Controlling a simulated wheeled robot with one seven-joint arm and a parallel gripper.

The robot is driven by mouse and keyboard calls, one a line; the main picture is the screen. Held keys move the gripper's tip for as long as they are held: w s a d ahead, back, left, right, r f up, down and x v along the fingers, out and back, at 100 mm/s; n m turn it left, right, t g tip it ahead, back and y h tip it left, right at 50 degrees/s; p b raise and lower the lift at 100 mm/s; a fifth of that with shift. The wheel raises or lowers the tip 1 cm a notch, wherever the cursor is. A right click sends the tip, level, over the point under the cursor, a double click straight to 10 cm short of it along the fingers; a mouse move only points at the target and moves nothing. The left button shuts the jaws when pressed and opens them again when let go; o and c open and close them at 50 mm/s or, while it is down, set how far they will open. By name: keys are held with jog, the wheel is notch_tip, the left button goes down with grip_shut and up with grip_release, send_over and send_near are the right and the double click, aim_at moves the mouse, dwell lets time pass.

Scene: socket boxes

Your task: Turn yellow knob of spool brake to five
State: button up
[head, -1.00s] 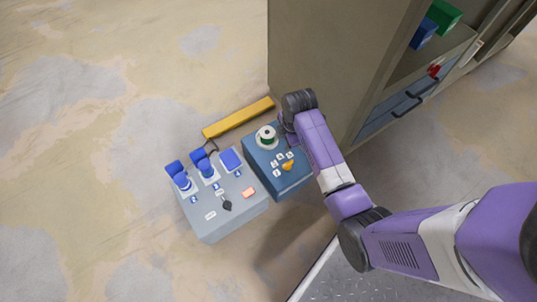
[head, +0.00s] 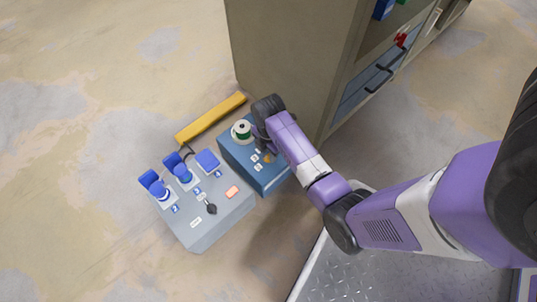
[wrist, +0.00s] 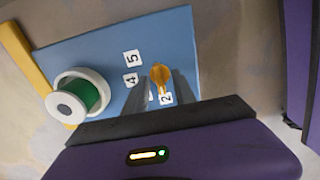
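The yellow knob (wrist: 160,75) sits on the blue box (wrist: 105,45), among white number labels. In the wrist view I read a 5 (wrist: 132,58), a 4 (wrist: 130,80) and a 2 (wrist: 166,98). The knob's narrow end points down the picture, towards the labels near the 2. My gripper (wrist: 160,88) is open, with one finger on each side of the knob; I cannot tell whether they touch it. The spool (wrist: 92,92), green with white flanges, stands left of the knob. In the head view the knob (head: 268,158) shows beside my gripper (head: 258,141).
A grey box (head: 222,225) with blue switches and a black knob (head: 211,209) stands left of the blue box. A yellow bar (head: 210,117) lies behind. A tall cabinet (head: 285,70) rises close behind my wrist.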

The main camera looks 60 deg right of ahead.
grip_shut()
